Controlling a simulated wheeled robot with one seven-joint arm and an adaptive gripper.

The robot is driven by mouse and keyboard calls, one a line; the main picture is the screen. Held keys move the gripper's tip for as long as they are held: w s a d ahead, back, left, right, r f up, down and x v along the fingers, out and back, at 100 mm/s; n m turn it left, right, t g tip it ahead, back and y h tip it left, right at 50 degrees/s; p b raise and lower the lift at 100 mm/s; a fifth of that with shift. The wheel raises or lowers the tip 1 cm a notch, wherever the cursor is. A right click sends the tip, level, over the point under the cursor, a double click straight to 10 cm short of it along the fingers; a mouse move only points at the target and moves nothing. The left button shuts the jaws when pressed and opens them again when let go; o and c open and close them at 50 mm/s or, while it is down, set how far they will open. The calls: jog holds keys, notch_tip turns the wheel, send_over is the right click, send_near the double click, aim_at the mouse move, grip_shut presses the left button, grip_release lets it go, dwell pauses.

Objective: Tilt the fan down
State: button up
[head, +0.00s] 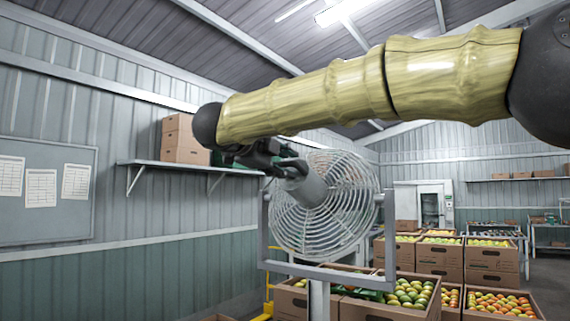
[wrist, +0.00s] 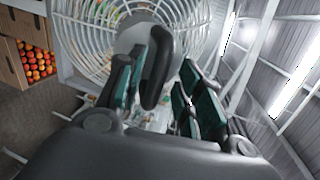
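The fan has a round wire guard (head: 345,215) and hangs in a grey U-shaped bracket (head: 325,272) on a post. Its grey motor housing (head: 308,188) faces me, and the guard also shows in the wrist view (wrist: 88,40). A dark loop handle (wrist: 158,66) sticks out from the back of the housing. My gripper (wrist: 160,82) is open, with one green-padded finger on each side of the handle and gaps visible between. In the head view my gripper (head: 268,157) is at the rear of the housing, partly hidden by my arm.
A wall shelf (head: 190,168) with brown boxes (head: 185,140) is behind on the left. A notice board (head: 50,220) hangs on the left wall.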

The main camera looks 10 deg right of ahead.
jog(key=v, duration=1.1)
jog(key=shift+s+r, duration=0.15)
jog(key=shift+s, duration=0.15)
